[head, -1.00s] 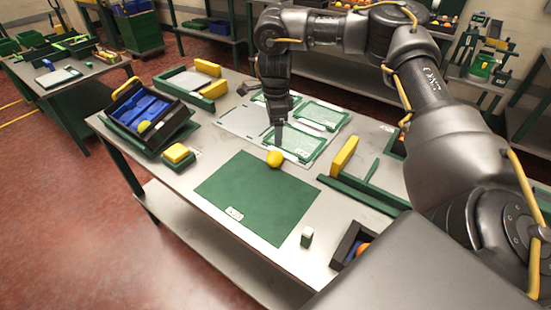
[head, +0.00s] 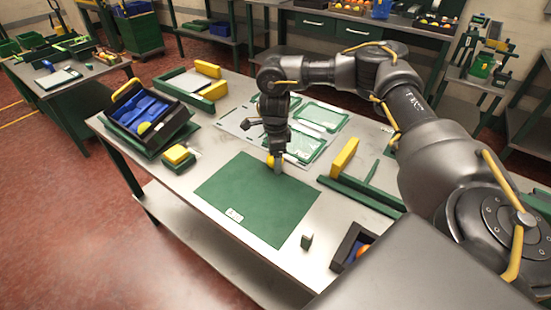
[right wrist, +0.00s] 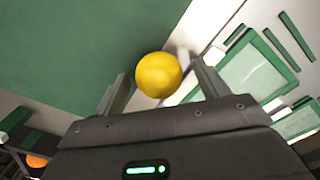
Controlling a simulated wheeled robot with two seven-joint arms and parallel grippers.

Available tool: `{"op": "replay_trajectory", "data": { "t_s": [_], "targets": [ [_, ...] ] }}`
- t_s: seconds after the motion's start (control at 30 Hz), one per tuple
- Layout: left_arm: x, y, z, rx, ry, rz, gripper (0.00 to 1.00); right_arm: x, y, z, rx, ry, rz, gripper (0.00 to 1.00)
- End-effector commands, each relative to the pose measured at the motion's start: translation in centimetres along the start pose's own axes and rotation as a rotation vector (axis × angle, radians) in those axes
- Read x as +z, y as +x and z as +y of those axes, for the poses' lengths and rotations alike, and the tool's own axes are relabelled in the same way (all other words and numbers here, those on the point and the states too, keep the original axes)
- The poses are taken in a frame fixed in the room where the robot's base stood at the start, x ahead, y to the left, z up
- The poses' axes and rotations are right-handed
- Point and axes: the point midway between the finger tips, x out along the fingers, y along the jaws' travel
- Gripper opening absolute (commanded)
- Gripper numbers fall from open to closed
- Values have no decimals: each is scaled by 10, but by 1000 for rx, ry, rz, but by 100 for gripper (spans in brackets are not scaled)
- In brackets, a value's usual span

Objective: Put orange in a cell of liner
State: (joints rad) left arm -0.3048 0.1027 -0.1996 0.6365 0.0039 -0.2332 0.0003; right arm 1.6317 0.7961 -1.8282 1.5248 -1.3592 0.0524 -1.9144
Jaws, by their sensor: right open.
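A yellow-orange fruit (head: 269,161) sits at the far edge of the green mat (head: 247,200), partly hidden by my right gripper (head: 276,163). In the right wrist view the fruit (right wrist: 158,75) appears between the tips of the two open fingers, with a gap on each side. I cannot tell how far down the fingers reach around it. The blue liner (head: 155,109) lies in a tilted black crate (head: 181,124) at the table's left end. One yellow-green fruit (head: 144,128) lies in the liner's near part. My left gripper is not in view.
A black bin (head: 345,245) with an orange fruit (head: 362,250) stands at the front right. Green-framed trays (head: 318,117) lie behind the mat.

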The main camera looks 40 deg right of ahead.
Motion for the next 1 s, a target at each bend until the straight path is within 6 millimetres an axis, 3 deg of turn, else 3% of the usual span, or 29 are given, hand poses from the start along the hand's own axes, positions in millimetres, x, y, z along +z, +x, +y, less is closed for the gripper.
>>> {"op": "replay_trajectory", "data": {
  "t_s": [0.27,0.67,1.0],
  "targets": [
    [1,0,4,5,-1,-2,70,0,4,0,0,0,1,74],
    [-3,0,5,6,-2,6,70,0,4,0,0,0,0,23],
    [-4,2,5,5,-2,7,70,1,-1,-1,-2,0,-2,22]
  ]
}}
